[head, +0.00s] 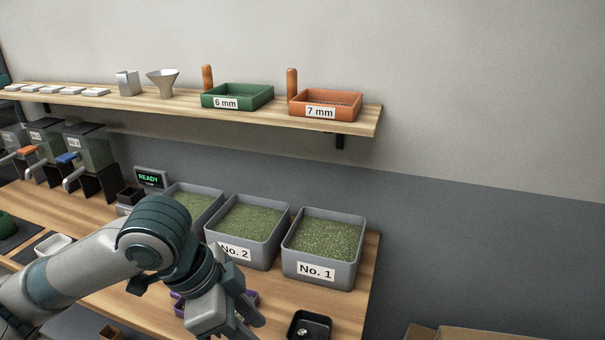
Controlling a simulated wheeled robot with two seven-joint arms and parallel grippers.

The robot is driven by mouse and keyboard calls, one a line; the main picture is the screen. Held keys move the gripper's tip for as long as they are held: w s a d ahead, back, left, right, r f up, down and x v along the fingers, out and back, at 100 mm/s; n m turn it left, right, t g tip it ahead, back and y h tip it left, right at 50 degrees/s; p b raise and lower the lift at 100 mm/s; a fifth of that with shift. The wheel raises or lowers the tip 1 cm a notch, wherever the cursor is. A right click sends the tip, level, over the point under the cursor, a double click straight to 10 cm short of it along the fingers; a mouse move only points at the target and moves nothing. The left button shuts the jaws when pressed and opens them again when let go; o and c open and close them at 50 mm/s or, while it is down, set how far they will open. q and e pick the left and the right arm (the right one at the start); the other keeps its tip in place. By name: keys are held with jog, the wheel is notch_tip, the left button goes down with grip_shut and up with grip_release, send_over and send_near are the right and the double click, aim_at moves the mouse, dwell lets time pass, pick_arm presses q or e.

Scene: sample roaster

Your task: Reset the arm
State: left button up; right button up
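My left arm comes in from the left over the wooden counter. Its gripper (240,322) points down and right above the front of the counter, with a purple tray (181,306) partly hidden behind it. I cannot tell whether its fingers are apart or closed, and I see nothing clearly held. My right arm and gripper are out of view.
Grey bins of green beans stand behind the gripper, including No. 2 (265,253) and No. 1 (345,272). A small black tray (310,325) lies to the right. A shelf (365,122) with green and orange sieves hangs above. Hoppers (95,150) stand left.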

pick_arm(q)
jog(key=d+f+n+t+h, duration=0.25)
jog(key=d+f, duration=0.25)
jog(key=f, duration=0.4)
jog(key=s+a+f+n+t, duration=0.1)
jog(key=a+f+n, duration=0.35)
jog(key=f, duration=0.35)
jog(key=s+a+f+n+y, duration=0.7)
jog(key=s+a+f, duration=0.7)
jog(key=s+a, duration=0.15)
notch_tip(320, 180, down, 29)
jog(key=s+g+b, duration=0.1)
jog(key=g+b, duration=0.1)
jog(key=s+a+f+g+b, duration=0.1)
jog(key=s+a+f+b, duration=0.1)
jog(key=s+f, duration=1.7)
notch_tip(320, 180, down, 2)
jog(key=shift+a+f+m, duration=0.15)
jog(key=shift+a+m, duration=0.25)
